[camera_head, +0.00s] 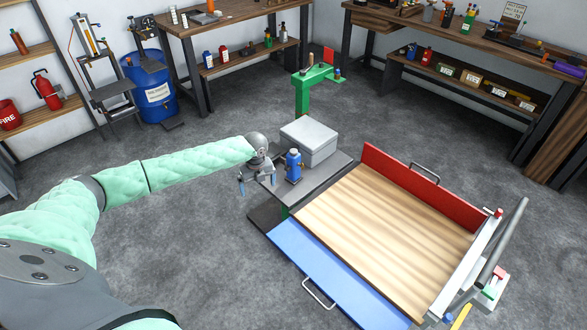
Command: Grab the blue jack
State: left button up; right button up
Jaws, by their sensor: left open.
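The blue jack (293,167) is a small upright bottle-shaped blue body with a grey top. It stands on a grey platform (324,178) at the near end of a machine, in front of a light grey box. My left gripper (257,187) is just left of the jack, apart from it, at about the same height in the picture. Its fingers point down and are open, with nothing seen between them. My right gripper is not in view.
The light grey box (310,141) sits right behind the jack. A green post (302,97) rises beyond it. A wooden bed (385,235) with a red side panel (410,185) and a blue side panel (335,280) lies to the right. Open grey floor lies left of the platform.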

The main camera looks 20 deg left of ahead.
aim_at(294, 176)
jog(key=i, duration=1)
